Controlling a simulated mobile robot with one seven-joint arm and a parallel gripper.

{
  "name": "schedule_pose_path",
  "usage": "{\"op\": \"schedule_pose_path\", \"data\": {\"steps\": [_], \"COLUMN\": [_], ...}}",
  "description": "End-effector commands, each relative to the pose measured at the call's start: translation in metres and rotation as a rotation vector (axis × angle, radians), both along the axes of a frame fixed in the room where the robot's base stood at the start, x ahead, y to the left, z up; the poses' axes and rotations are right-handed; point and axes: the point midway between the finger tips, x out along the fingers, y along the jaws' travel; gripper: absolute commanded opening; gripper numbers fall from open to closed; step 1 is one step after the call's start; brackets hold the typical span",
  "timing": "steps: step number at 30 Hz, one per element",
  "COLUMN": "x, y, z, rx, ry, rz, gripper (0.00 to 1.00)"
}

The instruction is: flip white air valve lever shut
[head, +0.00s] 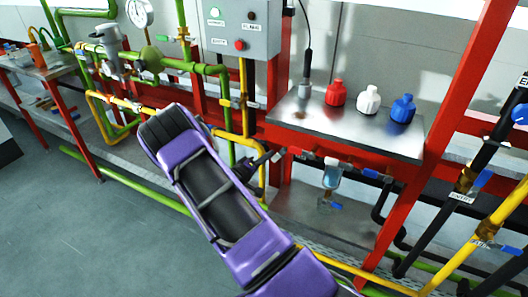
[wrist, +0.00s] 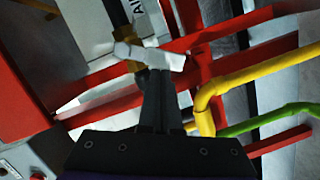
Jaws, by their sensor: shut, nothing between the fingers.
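In the wrist view, the white lever (wrist: 150,56) sits on a brass valve (wrist: 138,42) on a dark pipe with a white label, partly legible as "AI". The lever lies across the pipe, roughly left to right in the picture. My gripper (wrist: 157,72) is shut and empty. Its fingertips meet the lower edge of the lever in the picture; I cannot tell whether they touch it. In the head view, my gripper (head: 273,156) points right, below the grey control box; the white lever cannot be made out clearly there.
Red frame bars (wrist: 230,35) and a yellow pipe (wrist: 255,72) run close around my gripper, with a green pipe (wrist: 270,119) at right. In the head view, a metal shelf (head: 340,132) with red, white and blue bottles stands to the right. Open floor (head: 80,230) lies at left.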

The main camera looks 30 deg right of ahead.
Motion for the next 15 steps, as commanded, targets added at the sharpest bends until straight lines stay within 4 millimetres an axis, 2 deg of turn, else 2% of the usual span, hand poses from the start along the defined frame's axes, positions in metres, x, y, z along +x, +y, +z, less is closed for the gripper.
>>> {"op": "schedule_pose_path", "data": {"steps": [3, 15], "x": [-0.004, -0.012], "y": [-0.003, -0.01], "z": [-0.009, -0.018], "rx": [-0.067, -0.232], "ry": [0.087, 0.298], "rz": [-0.003, -0.003], "gripper": [0.0, 0.0]}}
